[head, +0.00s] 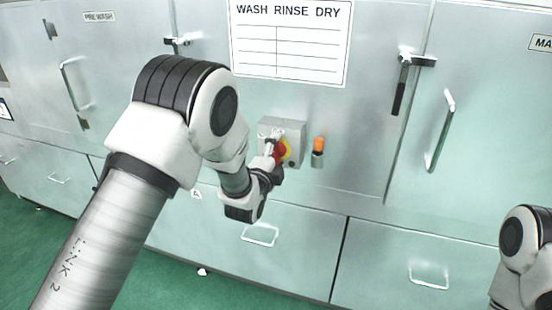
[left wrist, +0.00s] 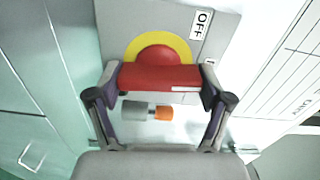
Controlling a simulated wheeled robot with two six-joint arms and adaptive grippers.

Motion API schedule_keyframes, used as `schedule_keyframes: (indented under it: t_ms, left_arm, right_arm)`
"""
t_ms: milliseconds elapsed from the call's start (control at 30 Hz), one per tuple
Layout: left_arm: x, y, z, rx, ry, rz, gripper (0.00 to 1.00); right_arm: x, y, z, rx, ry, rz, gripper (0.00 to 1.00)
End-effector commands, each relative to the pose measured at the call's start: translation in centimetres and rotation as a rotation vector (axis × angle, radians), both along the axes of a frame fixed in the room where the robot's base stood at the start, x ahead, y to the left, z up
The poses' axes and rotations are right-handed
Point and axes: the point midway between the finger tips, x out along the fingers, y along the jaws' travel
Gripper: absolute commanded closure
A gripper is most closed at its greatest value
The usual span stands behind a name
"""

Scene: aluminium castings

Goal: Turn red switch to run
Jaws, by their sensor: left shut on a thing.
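The red switch (head: 279,152) sits on a yellow ring on a grey control box (head: 293,126) fixed to the cabinet front. In the left wrist view, the red switch (left wrist: 160,77) shows its bar handle lying across the picture, between the two fingers of my left gripper (left wrist: 160,88). My left gripper (head: 272,164) is shut on this handle. An OFF label (left wrist: 201,24) is on the box to the upper right of the yellow ring in the wrist view. Another label beside the right finger is mostly hidden. No run mark is readable.
An orange-topped lamp (head: 319,145) on a grey base stands out just right of the box. Cabinet door handles (head: 440,130) and latches (head: 401,85) project farther right. A WASH RINSE DRY sign (head: 291,40) hangs above. My right arm shows at the lower right; its gripper is outside the picture.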

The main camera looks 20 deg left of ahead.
Motion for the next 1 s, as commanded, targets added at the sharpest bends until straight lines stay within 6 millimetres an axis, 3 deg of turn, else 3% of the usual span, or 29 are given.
schedule_keyframes:
  t_ms: [300,767,800,833,1000]
  left_arm:
    - [0.05,-0.02,0.10,0.105,-0.008,0.000,0.56]
    - [0.06,-0.02,0.18,0.119,-0.009,0.001,0.56]
    - [0.06,-0.02,0.18,0.119,-0.009,0.001,0.10]
    - [0.06,-0.02,0.18,0.119,-0.009,0.001,0.00]
    - [0.03,-0.02,0.09,0.118,-0.007,0.000,0.00]
  right_arm:
    - [0.00,0.00,-0.86,0.000,0.000,0.000,1.00]
    - [0.00,0.00,-0.87,0.000,0.000,0.000,1.00]
    - [0.00,0.00,-0.87,0.000,0.000,0.000,1.00]
    - [0.00,0.00,-0.87,0.000,0.000,0.000,1.00]
    - [0.00,0.00,-0.88,0.000,0.000,0.000,1.00]
